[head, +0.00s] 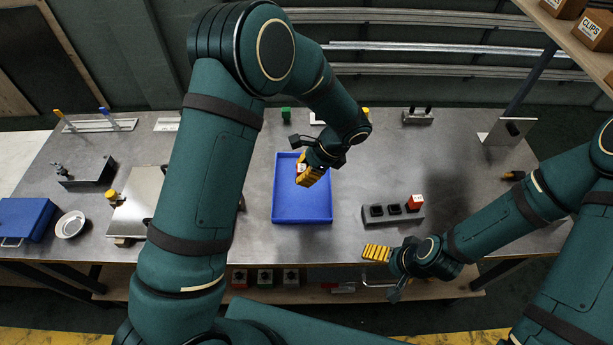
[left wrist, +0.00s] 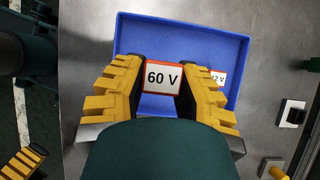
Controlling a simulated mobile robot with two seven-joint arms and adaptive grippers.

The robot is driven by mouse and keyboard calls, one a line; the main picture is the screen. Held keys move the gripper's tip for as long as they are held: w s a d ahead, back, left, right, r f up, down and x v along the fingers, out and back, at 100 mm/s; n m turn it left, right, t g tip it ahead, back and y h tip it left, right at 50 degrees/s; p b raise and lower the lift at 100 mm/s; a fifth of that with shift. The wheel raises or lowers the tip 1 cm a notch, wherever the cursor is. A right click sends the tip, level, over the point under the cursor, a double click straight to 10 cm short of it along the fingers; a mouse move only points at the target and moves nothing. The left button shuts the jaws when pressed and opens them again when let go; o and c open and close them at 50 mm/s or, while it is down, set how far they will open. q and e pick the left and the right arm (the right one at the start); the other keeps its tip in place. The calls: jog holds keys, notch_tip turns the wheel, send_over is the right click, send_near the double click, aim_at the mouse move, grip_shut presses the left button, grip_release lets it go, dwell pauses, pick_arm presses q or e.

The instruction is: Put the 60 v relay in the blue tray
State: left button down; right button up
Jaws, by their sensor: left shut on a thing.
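The 60 V relay (left wrist: 163,78), with a white label edged in red, is between the fingers of my left gripper (left wrist: 162,88). In the head view my left gripper (head: 308,174) is over the blue tray (head: 302,207), and only a bit of the relay shows. The tray also shows in the left wrist view (left wrist: 180,28); I cannot tell whether the relay touches its floor. A 12 V label (left wrist: 217,78) shows within the tray's outline, partly behind a finger. My right gripper (head: 378,252) is near the table's front edge; its finger gap is not clear.
A grey block (head: 385,220) with dark sockets and a red relay (head: 417,202) stands right of the tray. A metal plate (head: 140,205), a round dish (head: 70,224) and a blue case (head: 25,220) are at the left. A shelf with boxes overhangs the upper right.

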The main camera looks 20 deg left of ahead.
pick_arm(q)
jog(key=f, duration=0.7)
jog(key=shift+s, duration=0.25)
jog(key=shift+w+f, duration=0.15)
jog(key=shift+f, duration=1.2)
jog(key=shift+f, duration=0.15)
jog(key=c, duration=0.8)
grip_release()
